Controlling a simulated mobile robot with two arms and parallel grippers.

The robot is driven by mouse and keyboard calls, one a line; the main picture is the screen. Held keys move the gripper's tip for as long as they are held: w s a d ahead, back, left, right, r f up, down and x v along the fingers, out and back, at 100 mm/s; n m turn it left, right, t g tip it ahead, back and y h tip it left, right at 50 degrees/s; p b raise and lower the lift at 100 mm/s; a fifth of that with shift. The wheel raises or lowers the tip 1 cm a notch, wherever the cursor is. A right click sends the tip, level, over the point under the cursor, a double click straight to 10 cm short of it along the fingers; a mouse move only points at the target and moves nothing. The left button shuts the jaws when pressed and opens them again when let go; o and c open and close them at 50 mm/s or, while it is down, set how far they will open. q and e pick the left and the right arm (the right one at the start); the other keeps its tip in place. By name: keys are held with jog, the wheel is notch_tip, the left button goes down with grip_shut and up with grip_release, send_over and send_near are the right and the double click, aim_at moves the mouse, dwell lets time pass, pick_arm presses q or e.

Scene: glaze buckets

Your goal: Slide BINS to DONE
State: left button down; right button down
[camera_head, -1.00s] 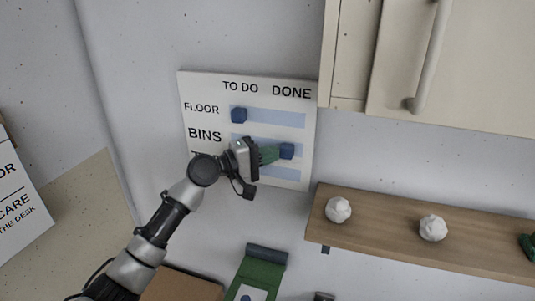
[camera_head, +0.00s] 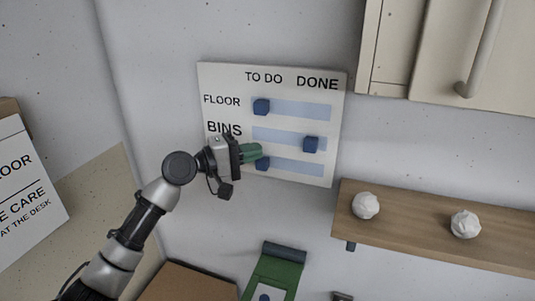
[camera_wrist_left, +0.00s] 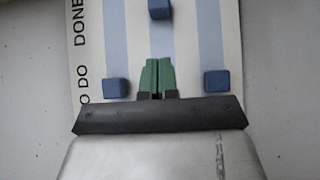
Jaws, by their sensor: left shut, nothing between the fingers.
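A white board (camera_head: 285,176) on the wall has columns TO DO and DONE and three pale blue strips. The BINS slider (camera_head: 311,144), a dark blue block, is near the right end of the middle strip, under DONE; it also shows at the top of the left wrist view (camera_wrist_left: 159,9). The FLOOR slider (camera_head: 261,107) and the lowest slider (camera_head: 262,163) sit at the TO DO end. My left gripper (camera_head: 257,152), with green fingers, is shut and empty, left of the BINS slider and apart from it. It hides the lowest row's label. My right gripper is out of view.
A wooden shelf (camera_head: 430,235) with two white crumpled balls (camera_head: 366,205) is at lower right. A cream cabinet (camera_head: 430,50) is above it. A green object (camera_head: 275,270) is below the board. Bare wall lies between board and shelf.

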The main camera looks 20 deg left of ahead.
pick_arm(q)
jog(key=v, duration=0.3)
jog(key=shift+s+a+b, duration=0.1)
jog(key=shift+a+b, duration=0.25)
jog(key=shift+b, duration=0.05)
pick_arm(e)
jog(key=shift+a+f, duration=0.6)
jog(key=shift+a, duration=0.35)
pick_arm(q)
jog(key=shift+a+f, duration=0.1)
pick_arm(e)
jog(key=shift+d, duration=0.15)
